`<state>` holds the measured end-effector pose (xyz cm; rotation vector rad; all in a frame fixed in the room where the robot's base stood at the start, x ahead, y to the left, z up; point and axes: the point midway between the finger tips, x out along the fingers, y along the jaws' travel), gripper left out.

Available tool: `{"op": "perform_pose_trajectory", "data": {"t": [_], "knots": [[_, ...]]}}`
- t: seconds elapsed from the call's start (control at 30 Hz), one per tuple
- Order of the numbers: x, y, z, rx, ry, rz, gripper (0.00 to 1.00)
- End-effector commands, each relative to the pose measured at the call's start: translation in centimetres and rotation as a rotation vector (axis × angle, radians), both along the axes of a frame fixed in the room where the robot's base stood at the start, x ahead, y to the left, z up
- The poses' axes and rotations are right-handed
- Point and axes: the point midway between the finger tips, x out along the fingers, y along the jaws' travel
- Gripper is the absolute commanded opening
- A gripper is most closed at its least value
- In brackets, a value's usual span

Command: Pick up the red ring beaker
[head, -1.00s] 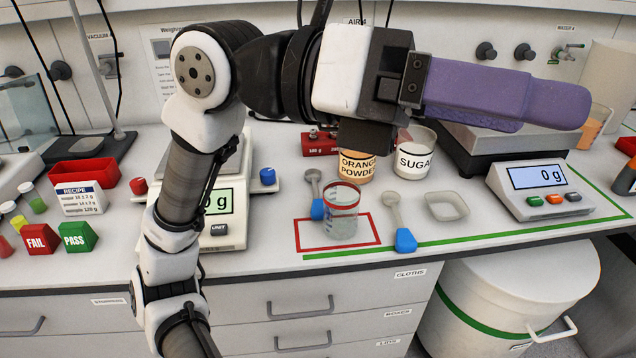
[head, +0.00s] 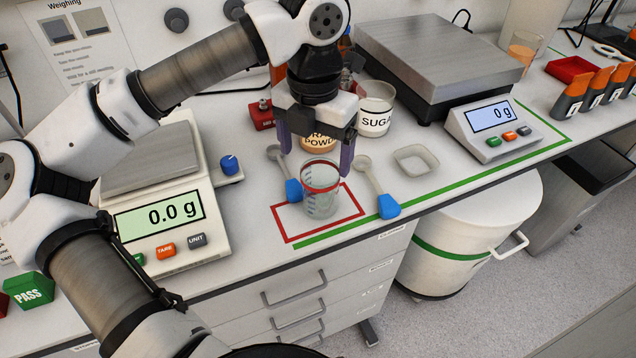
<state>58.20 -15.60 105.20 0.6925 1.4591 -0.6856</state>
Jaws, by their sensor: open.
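The red ring beaker (head: 321,195) is a clear glass beaker with a red band near its top. It stands upright inside the red outlined rectangle (head: 352,219) on the bench. My gripper (head: 317,155) points down with its purple fingers spread apart, open and empty. It appears over or just behind the beaker, with the fingertips near rim height in the picture. I cannot tell the exact depth between fingers and beaker. The gripper partly hides the orange powder tub (head: 319,143).
A spoon with a blue handle (head: 388,206) lies right of the beaker, another (head: 293,190) lies left. The sugar jar (head: 376,112) and a white dish (head: 416,158) are behind and right. A small scale (head: 160,222) stands left, a large scale (head: 440,60) back right.

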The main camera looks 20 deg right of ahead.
Motion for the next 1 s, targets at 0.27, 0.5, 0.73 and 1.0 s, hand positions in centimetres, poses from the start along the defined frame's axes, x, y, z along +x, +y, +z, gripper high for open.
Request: {"op": "perform_pose_trajectory", "data": {"t": [0.27,0.5,0.73,1.0], "knots": [[-0.1,-0.1,-3.4,-0.004,0.002,-0.002,0.86],[0.0,-0.8,-5.5,-0.004,0.006,-0.005,0.86],[0.1,-1.0,-8.4,-0.005,0.003,-0.003,0.86],[0.2,-0.9,-8.8,-0.004,0.000,-0.003,0.85]]}}
